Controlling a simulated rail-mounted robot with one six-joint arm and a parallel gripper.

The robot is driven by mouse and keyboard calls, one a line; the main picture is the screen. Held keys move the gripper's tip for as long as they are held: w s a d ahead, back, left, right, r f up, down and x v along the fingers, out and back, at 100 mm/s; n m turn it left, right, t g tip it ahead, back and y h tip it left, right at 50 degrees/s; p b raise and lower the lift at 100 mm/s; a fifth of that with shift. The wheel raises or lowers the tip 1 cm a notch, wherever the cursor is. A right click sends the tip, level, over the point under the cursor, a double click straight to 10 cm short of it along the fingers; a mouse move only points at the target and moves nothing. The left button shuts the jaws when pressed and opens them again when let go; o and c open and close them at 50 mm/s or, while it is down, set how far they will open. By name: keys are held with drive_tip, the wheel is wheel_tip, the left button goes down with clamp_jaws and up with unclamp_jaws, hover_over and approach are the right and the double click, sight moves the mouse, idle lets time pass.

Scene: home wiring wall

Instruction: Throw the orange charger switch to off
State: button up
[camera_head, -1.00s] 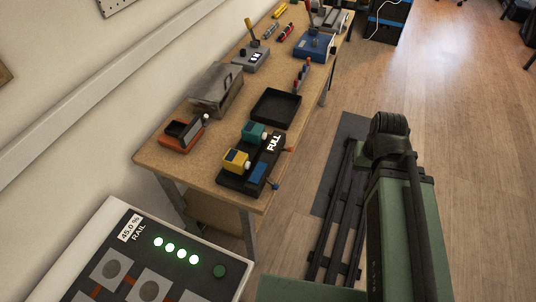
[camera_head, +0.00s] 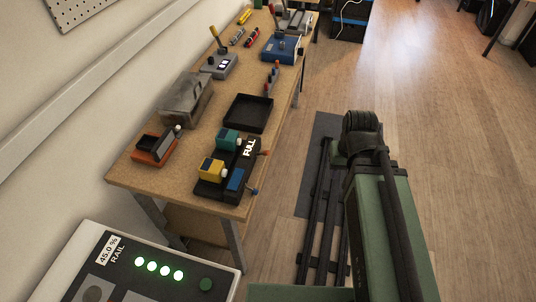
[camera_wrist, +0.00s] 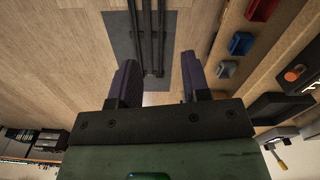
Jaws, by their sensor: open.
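A black charger unit (camera_head: 238,171) marked FULL sits on the near end of the wooden bench, with a yellow block (camera_head: 211,168) and a teal block (camera_head: 228,140) on it. A small orange-tipped lever (camera_head: 265,152) sticks out on its right side, and a blue-tipped lever (camera_head: 253,190) is nearer. Their exact positions are too small to tell. A separate orange device (camera_head: 153,148) with a white-topped knob stands left of it. My gripper (camera_wrist: 160,82) is open and empty in the wrist view, over the floor and rail, away from the bench. The head view does not show its fingers.
The wooden bench (camera_head: 190,115) also carries a black tray (camera_head: 248,113), a grey box (camera_head: 186,97), a grey switch box (camera_head: 219,66) and a blue box (camera_head: 281,48). A control panel (camera_head: 150,275) reading 45.0 % RAIL is in front. The floor right of the rail is clear.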

wheel_tip(320, 180, down, 12)
drive_tip(key=w+y+b, duration=0.1)
drive_tip(key=w+b, duration=0.2)
drive_tip(key=b, duration=0.7)
drive_tip(key=m+y+b, duration=1.2)
drive_tip(key=m+y, duration=0.2)
drive_tip(key=y, duration=0.3)
approach(266, 152)
drive_tip(key=a, duration=0.6)
drive_tip(key=a+f, duration=0.1)
drive_tip(key=a, duration=0.3)
drive_tip(key=shift+w, duration=0.2)
drive_tip(key=shift+c, duration=0.3)
